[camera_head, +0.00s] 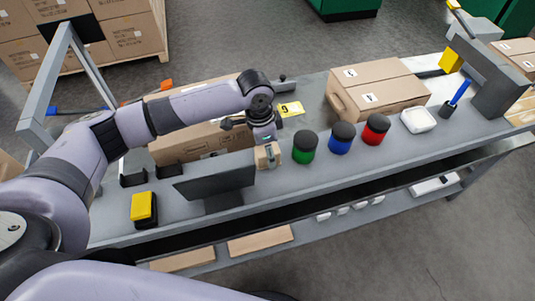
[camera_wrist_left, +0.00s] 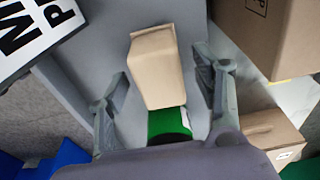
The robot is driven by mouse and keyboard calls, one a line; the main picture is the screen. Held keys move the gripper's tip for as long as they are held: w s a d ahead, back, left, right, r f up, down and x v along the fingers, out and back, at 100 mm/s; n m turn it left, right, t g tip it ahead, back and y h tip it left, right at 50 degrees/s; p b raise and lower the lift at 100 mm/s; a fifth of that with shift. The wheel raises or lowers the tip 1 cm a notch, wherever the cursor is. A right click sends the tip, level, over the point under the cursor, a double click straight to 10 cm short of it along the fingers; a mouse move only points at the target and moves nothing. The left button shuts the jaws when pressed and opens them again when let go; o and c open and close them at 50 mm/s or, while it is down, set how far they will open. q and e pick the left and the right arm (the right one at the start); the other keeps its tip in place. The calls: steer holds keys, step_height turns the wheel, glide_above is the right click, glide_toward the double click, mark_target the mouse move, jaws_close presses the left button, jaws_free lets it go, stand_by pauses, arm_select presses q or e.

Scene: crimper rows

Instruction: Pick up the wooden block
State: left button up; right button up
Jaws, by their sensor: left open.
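The wooden block (camera_head: 268,158) is a small tan block at the middle of the grey workbench (camera_head: 225,215) in the head view, between a dark panel and the green canister. My left gripper (camera_head: 266,147) is directly over it, pointing down. In the left wrist view the pale block (camera_wrist_left: 157,65) shows between the two spread fingers of my left gripper (camera_wrist_left: 163,75). The palm hides the near part of the view. My right gripper is not in view.
Green (camera_head: 305,147), blue (camera_head: 342,138) and red (camera_head: 376,129) canisters stand right of the block. A dark panel (camera_head: 215,183) stands close on its left. Cardboard boxes (camera_head: 382,92) lie behind. A yellow-topped device (camera_head: 143,208) sits at the left front.

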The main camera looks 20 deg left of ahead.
arm_select(q)
steer(key=c, duration=1.3)
steer(key=shift+r, duration=0.15)
step_height(320, 180, up, 20)
steer(key=shift+f, duration=0.1)
